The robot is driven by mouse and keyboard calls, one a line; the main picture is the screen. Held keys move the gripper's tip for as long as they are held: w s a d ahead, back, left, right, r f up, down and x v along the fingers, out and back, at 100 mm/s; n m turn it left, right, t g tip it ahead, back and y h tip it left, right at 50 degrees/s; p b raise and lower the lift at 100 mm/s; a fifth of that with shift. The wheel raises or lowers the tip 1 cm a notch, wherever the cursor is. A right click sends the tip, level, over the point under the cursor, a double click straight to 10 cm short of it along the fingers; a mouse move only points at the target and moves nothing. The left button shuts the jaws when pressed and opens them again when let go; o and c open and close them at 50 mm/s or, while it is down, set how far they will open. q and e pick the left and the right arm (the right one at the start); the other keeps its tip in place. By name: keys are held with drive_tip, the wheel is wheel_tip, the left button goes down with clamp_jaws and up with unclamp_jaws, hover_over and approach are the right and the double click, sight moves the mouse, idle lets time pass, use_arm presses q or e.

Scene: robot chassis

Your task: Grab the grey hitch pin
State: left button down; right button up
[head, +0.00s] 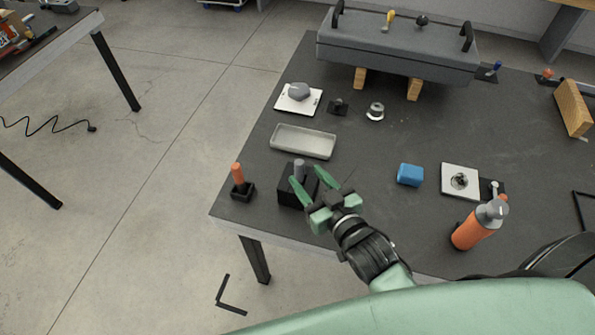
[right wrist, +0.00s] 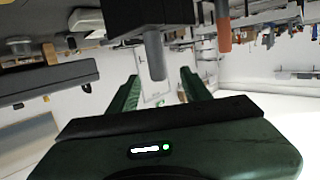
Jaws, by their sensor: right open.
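The grey hitch pin (head: 299,169) stands upright in a black block (head: 288,191) near the table's front left. My right gripper (head: 313,184) is open, with its green fingers reaching over the block close to the pin. In the right wrist view, which looks upside down, the grey pin (right wrist: 155,55) shows between the two open fingers (right wrist: 160,92), and the block (right wrist: 150,16) is at the top. I cannot tell whether a finger touches the pin. My left gripper is not in view.
An orange pin in a small black holder (head: 242,191) stands left of the block. A grey tray (head: 303,153) lies behind it. A blue block (head: 410,174), a white plate (head: 448,182) and an orange bottle (head: 467,235) are to the right. The table's middle is mostly clear.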

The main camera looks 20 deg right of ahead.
sight(301, 169)
drive_tip(key=shift+w+r, duration=0.15)
drive_tip(key=shift+w, duration=0.4)
drive_tip(key=p+x, duration=0.1)
drive_tip(key=x, duration=0.2)
drive_tip(key=shift+w+f, duration=0.15)
drive_tip(key=shift+f, duration=0.1)
drive_tip(key=shift+w+f, duration=0.2)
drive_tip(key=shift+w, duration=0.3)
drive_tip(key=c, duration=0.9)
clamp_jaws()
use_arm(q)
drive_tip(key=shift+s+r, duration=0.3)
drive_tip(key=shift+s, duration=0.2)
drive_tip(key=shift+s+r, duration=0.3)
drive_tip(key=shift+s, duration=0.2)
use_arm(e)
drive_tip(key=shift+r, duration=0.15)
